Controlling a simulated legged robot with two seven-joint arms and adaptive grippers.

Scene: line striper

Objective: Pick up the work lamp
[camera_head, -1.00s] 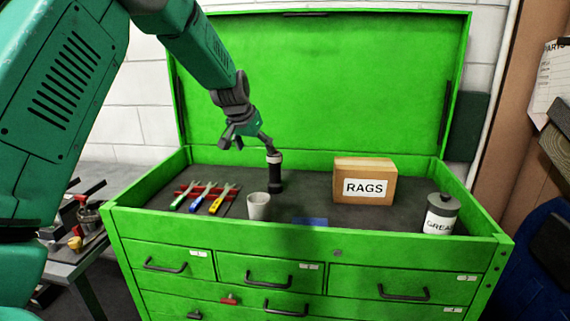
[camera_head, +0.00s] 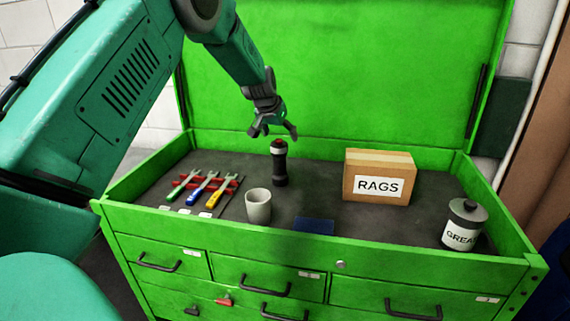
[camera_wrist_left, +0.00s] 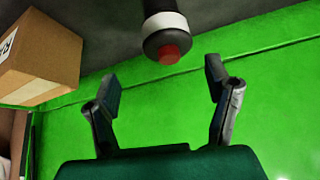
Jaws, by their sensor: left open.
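The work lamp (camera_head: 279,164) is a black upright cylinder with a pale band and a red top. It stands on the dark tray floor of the green tool chest, near the middle. My left gripper (camera_head: 276,132) is open just above and behind the lamp's top, not closed on it. In the left wrist view the lamp (camera_wrist_left: 166,34) shows its red tip and white band at the top of the picture. The two fingers (camera_wrist_left: 160,85) are spread apart with nothing between them, and the lamp lies beyond them. My right gripper is not in view.
A grey cup (camera_head: 258,207) stands in front of the lamp. Wrenches (camera_head: 208,187) lie in a red rack at left. A RAGS box (camera_head: 379,177) stands to the right, a grease can (camera_head: 464,224) at far right. The green lid (camera_head: 350,70) rises behind.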

